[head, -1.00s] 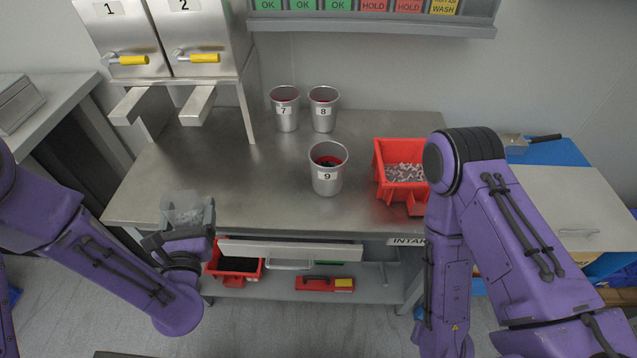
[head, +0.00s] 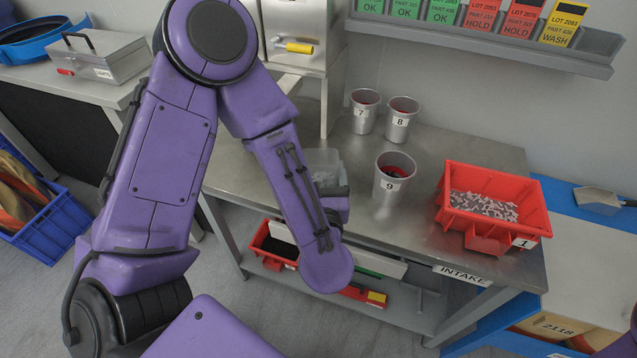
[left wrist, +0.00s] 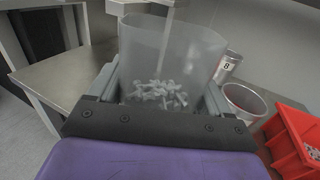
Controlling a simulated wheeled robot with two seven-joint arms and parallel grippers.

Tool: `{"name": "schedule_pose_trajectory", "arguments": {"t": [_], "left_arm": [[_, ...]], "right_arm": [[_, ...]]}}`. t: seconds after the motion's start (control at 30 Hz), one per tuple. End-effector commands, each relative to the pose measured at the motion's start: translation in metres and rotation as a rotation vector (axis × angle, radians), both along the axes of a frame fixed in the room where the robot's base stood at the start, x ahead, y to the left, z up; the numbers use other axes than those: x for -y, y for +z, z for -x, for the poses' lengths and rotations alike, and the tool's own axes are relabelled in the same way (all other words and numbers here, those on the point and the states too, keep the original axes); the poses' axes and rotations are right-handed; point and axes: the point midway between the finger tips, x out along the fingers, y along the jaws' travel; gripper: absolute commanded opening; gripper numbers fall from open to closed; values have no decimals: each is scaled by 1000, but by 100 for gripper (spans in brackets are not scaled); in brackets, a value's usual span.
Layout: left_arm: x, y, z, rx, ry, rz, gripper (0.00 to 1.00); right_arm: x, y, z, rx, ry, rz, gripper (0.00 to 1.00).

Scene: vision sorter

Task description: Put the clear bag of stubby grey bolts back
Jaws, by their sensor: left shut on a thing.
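The clear bag (left wrist: 200,50) stands upright and open-topped in the left wrist view, with small grey bolts (left wrist: 158,94) in its bottom. My left gripper (left wrist: 160,98) is shut on the bag, one finger on each side. In the head view the bag (head: 322,160) shows partly behind my left forearm, left of metal cup 9 (head: 394,180). My left gripper (head: 336,204) there is largely hidden by the forearm. I cannot tell whether the bag touches the table. My right gripper is not in view.
Cups 7 (head: 364,112) and 8 (head: 401,120) stand behind cup 9 on the metal table (head: 440,145). A red bin (head: 490,230) with grey parts is at right. A hopper with a yellow handle (head: 292,46) rises behind the bag. The tabletop between cups and bin is clear.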

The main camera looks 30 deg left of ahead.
Motion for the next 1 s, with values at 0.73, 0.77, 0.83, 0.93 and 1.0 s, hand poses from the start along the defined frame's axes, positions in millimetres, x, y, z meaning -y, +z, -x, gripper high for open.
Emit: {"name": "schedule_pose_trajectory", "arguments": {"t": [0.73,0.77,0.83,0.93,1.0], "left_arm": [[-66,-84,-92,0,-4,0,51],[-68,-87,-94,0,-4,0,51],[-72,-97,-99,-3,-3,-2,51],[-70,-116,-99,-3,-7,-4,51],[-71,-123,-98,0,-5,-1,51]], "right_arm": [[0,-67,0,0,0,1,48],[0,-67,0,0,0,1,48],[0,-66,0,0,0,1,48],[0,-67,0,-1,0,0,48],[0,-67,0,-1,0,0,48]]}}
